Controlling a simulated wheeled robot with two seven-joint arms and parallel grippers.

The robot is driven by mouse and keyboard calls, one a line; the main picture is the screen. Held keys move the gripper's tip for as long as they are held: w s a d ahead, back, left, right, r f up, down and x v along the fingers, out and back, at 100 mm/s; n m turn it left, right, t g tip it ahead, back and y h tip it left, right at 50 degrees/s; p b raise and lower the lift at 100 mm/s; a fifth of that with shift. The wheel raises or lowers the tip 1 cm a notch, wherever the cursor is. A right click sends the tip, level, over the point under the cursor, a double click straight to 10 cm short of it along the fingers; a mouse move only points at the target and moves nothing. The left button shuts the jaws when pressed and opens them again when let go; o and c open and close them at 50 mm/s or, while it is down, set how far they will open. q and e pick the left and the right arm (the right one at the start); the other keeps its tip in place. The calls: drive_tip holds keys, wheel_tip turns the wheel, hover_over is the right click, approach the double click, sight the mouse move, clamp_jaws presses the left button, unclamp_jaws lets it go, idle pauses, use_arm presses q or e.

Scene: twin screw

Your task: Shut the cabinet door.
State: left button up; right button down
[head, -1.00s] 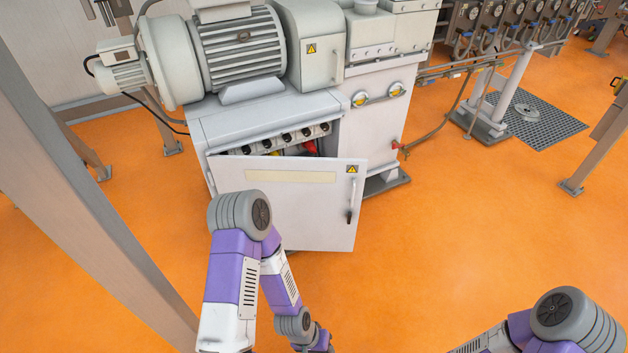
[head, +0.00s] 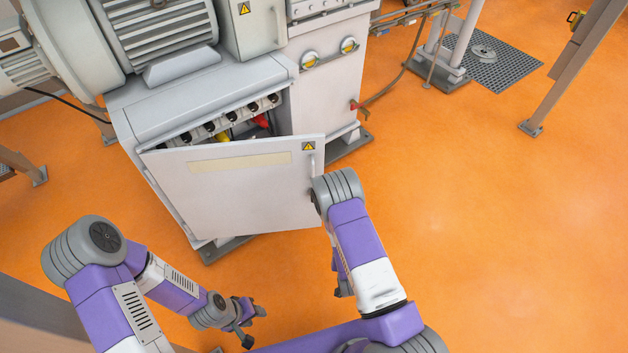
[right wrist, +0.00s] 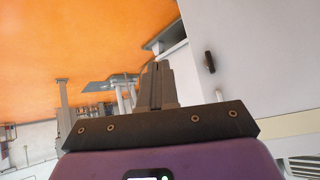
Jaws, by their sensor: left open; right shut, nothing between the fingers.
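The cabinet door (head: 235,200) is a light grey panel with a pale strip and a yellow warning sign. It stands ajar from the cabinet (head: 195,90), with an open gap along its top. Its handle (head: 311,165) is partly hidden behind my right arm; a dark handle also shows on the pale panel in the right wrist view (right wrist: 209,62). My right gripper (right wrist: 158,70) is shut and empty, apart from that panel. In the head view my right arm hides most of it. My left gripper (head: 254,326) is open and empty, below and in front of the door.
Inside the cabinet gap are dark connectors (head: 210,127) and a red plug (head: 261,121). A large motor (head: 155,30) sits on top. A floor grate (head: 490,55) and a slanted post (head: 572,65) stand to the right. The orange floor (head: 480,220) right of the door is clear.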

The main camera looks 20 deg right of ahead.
drive_tip(key=w+r+n+t, duration=0.2)
drive_tip(key=w+r+t, duration=0.3)
drive_tip(key=w, duration=0.1)
drive_tip(key=n+t+y+b, duration=0.2)
drive_tip(key=n+t+y, duration=0.1)
drive_tip(key=t+y, duration=0.15)
approach(313, 172)
drive_tip(key=shift+h, duration=0.45)
drive_tip(key=w+b, duration=0.1)
drive_tip(key=w, duration=0.1)
drive_tip(key=w+b, duration=0.2)
drive_tip(key=w, duration=0.1)
drive_tip(key=shift+w+a+r, duration=0.1)
drive_tip(key=shift+w+a, duration=0.2)
drive_tip(key=shift+w, duration=0.05)
drive_tip(key=shift+w+r, duration=0.1)
drive_tip(key=shift+w, duration=0.4)
